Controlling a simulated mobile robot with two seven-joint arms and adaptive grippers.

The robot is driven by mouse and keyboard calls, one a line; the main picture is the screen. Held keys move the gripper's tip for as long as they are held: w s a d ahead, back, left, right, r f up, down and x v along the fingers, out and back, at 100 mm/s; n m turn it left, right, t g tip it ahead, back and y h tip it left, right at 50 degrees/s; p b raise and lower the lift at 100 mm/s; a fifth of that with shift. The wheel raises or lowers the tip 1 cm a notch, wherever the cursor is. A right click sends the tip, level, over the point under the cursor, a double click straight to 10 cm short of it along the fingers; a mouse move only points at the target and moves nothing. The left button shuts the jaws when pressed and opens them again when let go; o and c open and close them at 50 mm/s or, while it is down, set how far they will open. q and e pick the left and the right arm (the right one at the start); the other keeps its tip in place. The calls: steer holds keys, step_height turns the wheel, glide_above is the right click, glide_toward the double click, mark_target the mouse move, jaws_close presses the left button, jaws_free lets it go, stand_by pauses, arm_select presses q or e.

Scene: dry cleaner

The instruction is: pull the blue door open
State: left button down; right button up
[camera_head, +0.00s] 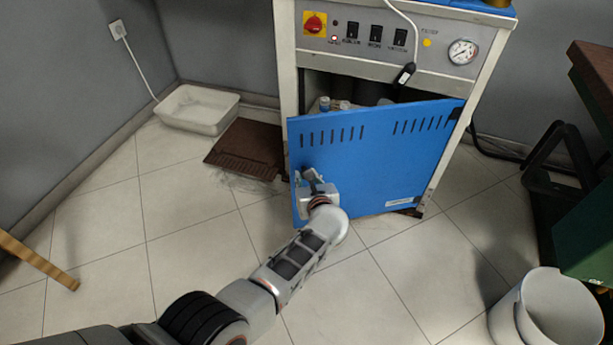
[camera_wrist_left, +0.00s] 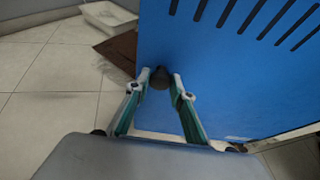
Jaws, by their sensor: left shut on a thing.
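The blue door (camera_head: 375,150) is a slotted panel on the front of a white machine cabinet (camera_head: 288,60). It stands partly open: its left edge is swung out toward me, its right side is at the cabinet, and the dark inside shows above it. My left gripper (camera_head: 312,180) is at the door's left edge. In the left wrist view, its two fingers (camera_wrist_left: 160,82) are closed around a dark round knob (camera_wrist_left: 159,77) on the blue door (camera_wrist_left: 230,75). My right gripper is in neither view.
A white tray (camera_head: 197,109) and a brown slatted mat (camera_head: 246,149) lie on the floor left of the cabinet. A white bin (camera_head: 545,312) and a green object (camera_head: 585,230) stand at the right. Tiled floor in front of the door is clear.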

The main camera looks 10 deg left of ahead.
arm_select(q)
steer(key=shift+s+a+f, duration=0.15)
steer(key=shift+a+f, duration=0.1)
steer(key=c, duration=1.8)
jaws_free()
steer(key=shift+o, duration=0.2)
steer(key=shift+d+r, duration=0.1)
steer(key=shift+r, duration=0.05)
steer(key=shift+w+r, duration=0.1)
steer(key=shift+w, duration=0.1)
